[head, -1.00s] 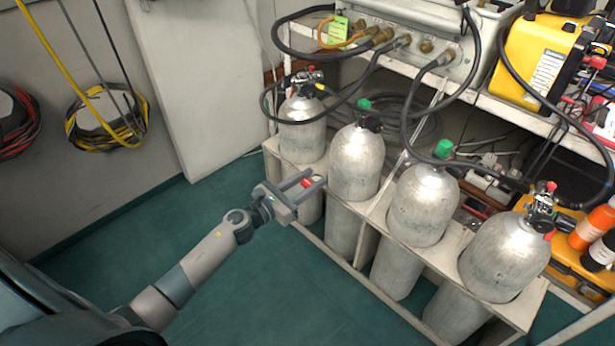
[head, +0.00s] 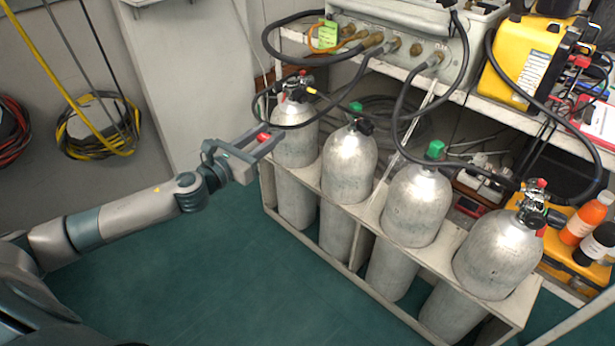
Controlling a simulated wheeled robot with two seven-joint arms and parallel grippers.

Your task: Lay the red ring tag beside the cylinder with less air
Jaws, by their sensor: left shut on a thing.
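Several silver cylinders stand in a rack (head: 375,215). The leftmost cylinder (head: 295,148) and the rightmost cylinder (head: 496,255) have valves with hoses. The second cylinder (head: 349,165) and the third cylinder (head: 416,205) carry green caps. My left gripper (head: 270,137) is shut on a small red thing (head: 263,138), seemingly the red ring tag, mostly hidden between the fingers. It is held at the left side of the leftmost cylinder, near its upper body; I cannot tell whether they touch. No gauge reading is legible. My right gripper is not in view.
A grey panel (head: 395,35) with brass fittings and a green tag (head: 327,36) stands on the shelf above. Black hoses (head: 398,105) loop down in front. A yellow case (head: 525,60) and an orange bottle (head: 587,218) are at right. The green floor at front is clear.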

